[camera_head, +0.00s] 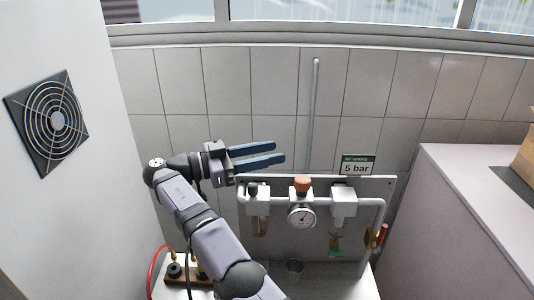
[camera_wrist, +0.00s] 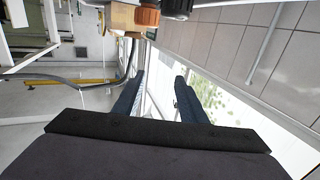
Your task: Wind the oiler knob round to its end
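A grey wall panel (camera_head: 283,235) carries a row of air units. The left unit has a small dark knob (camera_head: 253,188) on top and an amber bowl (camera_head: 259,227) below; I cannot tell for sure that this is the oiler knob. A dark knob (camera_wrist: 177,7) is cut by the top edge of the wrist view. The middle unit has an orange knob (camera_head: 302,184) and a round gauge (camera_head: 301,215).
A sign reading 5 bar (camera_head: 357,166) stands at the panel's top right. A pipe (camera_head: 313,115) runs up the tiled wall. A red-handled valve (camera_head: 383,235) is at right, a small cup (camera_head: 294,270) below. A pale cabinet (camera_head: 470,220) borders the right.

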